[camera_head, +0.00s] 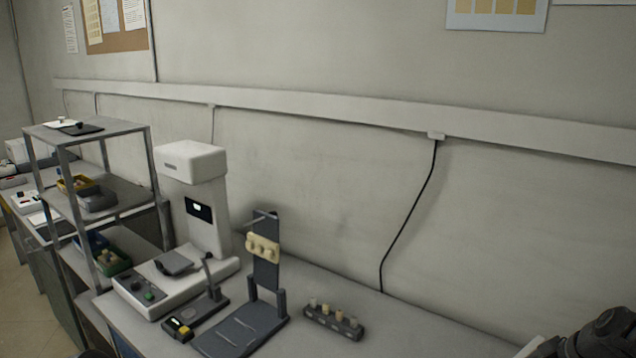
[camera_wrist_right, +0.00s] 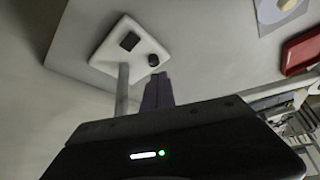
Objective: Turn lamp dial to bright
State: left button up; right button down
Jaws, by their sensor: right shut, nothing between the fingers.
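In the right wrist view, a white lamp base (camera_wrist_right: 108,57) lies on a pale grey tabletop. A small round black dial (camera_wrist_right: 153,60) sits near its edge, beside a dark square patch (camera_wrist_right: 130,41). A grey post (camera_wrist_right: 122,88) rises from the base. My right gripper (camera_wrist_right: 161,77) is shut and empty, its fingertips close to the dial in the picture. I cannot tell whether they touch it. The dial's marking is too small to read. My left gripper is in neither view.
In the head view, a white machine (camera_head: 208,230) with a small screen, a dark stand (camera_head: 265,255) with beige pieces and a small block of pegs (camera_head: 333,320) stand on the bench. A grey shelf rack (camera_head: 130,190) is at the left. A red tray (camera_wrist_right: 299,52) shows in the wrist view.

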notch_tip(320, 180, down, 6)
jog(key=b, duration=0.4)
jog(key=shift+f+b, duration=0.35)
jog(key=shift+b, duration=0.15)
jog(key=shift+w, duration=0.15)
dwell(0.3)
